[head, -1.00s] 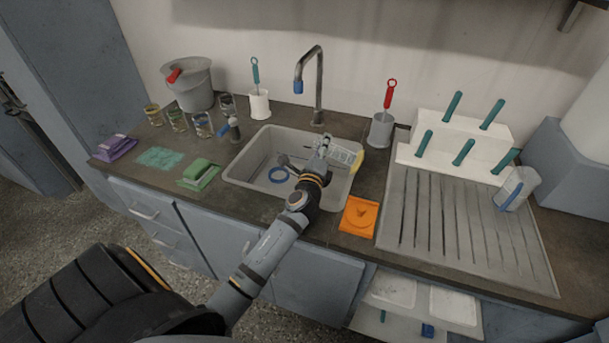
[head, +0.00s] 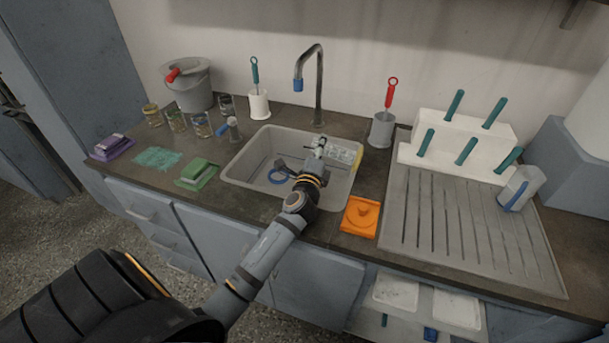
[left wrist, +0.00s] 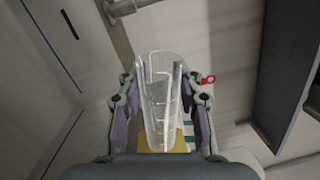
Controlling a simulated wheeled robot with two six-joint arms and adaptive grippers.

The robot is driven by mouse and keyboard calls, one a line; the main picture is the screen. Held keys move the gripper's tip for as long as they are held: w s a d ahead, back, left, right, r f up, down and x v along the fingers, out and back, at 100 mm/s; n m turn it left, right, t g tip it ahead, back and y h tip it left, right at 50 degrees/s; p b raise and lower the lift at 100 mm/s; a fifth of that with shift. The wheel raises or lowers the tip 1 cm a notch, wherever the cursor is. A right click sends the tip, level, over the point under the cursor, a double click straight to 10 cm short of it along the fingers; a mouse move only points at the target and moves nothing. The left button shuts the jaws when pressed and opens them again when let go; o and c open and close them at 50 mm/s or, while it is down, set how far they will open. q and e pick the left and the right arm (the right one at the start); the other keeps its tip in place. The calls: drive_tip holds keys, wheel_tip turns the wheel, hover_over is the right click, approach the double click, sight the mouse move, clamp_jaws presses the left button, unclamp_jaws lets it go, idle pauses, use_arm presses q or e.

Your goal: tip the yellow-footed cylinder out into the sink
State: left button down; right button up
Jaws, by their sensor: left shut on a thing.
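The clear cylinder (head: 341,155) has a yellow foot (head: 357,161). My left gripper (head: 319,155) is shut on it above the right part of the sink (head: 253,154). In the head view the cylinder lies nearly level, its foot to the right; the gripper partly hides its other end. In the left wrist view the cylinder (left wrist: 160,85) stands between the two fingers (left wrist: 162,98), its yellow foot (left wrist: 165,138) at the bottom of the picture. I cannot make out any liquid in it. My right gripper is not in view.
A faucet (head: 319,85) rises behind the sink. A brush holder (head: 381,130) stands right of it, and an orange item (head: 360,216) lies at its front right. A ribbed drainboard (head: 460,225) lies to the right.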

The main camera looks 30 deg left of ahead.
use_arm(q)
drive_tip(key=shift+s+a+f+n+b, duration=0.1)
drive_tip(key=shift+a+f+n+b, duration=0.2)
drive_tip(key=shift+n+b, duration=0.25)
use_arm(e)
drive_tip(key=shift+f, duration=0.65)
use_arm(q)
drive_tip(key=shift+f+b, duration=0.1)
drive_tip(key=shift+b, duration=0.25)
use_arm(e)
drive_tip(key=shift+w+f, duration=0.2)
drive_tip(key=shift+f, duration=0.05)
use_arm(q)
drive_tip(key=shift+n, duration=0.25)
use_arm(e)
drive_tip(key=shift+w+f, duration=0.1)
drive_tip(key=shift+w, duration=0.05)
use_arm(q)
drive_tip(key=shift+f+b, duration=0.15)
drive_tip(key=shift+b, duration=0.2)
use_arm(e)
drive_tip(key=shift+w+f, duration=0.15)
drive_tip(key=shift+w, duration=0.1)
use_arm(q)
drive_tip(key=shift+a+f+n+b, duration=0.15)
drive_tip(key=shift+n+b, duration=0.15)
drive_tip(key=shift+n, duration=0.2)
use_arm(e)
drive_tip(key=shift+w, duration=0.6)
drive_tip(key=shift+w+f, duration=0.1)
